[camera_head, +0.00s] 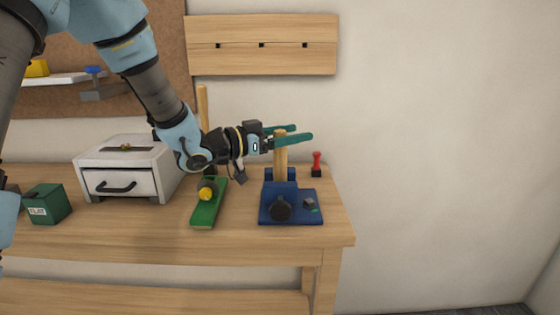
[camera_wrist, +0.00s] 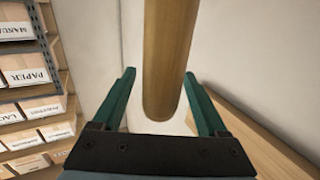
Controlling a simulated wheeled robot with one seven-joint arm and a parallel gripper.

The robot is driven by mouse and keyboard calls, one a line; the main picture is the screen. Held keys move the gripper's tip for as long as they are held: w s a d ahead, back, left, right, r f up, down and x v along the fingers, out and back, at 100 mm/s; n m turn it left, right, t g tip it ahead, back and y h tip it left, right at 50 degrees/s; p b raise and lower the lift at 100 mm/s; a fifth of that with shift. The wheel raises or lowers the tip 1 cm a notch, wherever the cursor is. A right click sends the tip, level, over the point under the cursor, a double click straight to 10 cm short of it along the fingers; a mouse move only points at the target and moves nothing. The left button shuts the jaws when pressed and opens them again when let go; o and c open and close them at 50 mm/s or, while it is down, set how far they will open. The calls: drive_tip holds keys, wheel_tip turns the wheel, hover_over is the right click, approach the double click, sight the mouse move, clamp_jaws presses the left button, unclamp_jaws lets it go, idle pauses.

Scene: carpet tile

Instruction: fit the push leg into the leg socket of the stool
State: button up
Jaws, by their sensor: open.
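A light wooden leg (camera_head: 281,155), a round rod, stands upright in a blue fixture (camera_head: 290,212) with a black knob near the table's right end. My gripper (camera_head: 305,134) reaches in from the left at the height of the leg's top. Its two green fingers are open, one on each side of the leg. In the wrist view the leg (camera_wrist: 168,60) lies between the spread fingers of my gripper (camera_wrist: 158,74), with gaps beside it. The leg's lower end is hidden in the fixture. I cannot clearly make out a stool or its socket.
Left of the fixture lies a green base (camera_head: 206,212) with a yellow knob. Further left stand a white drawer box (camera_head: 125,172) and a green block (camera_head: 48,204). A red-handled tool (camera_head: 317,164) stands behind right. The table's front strip is clear.

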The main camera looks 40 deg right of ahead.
drive_tip(key=shift+c, duration=0.3)
clamp_jaws()
idle(0.3)
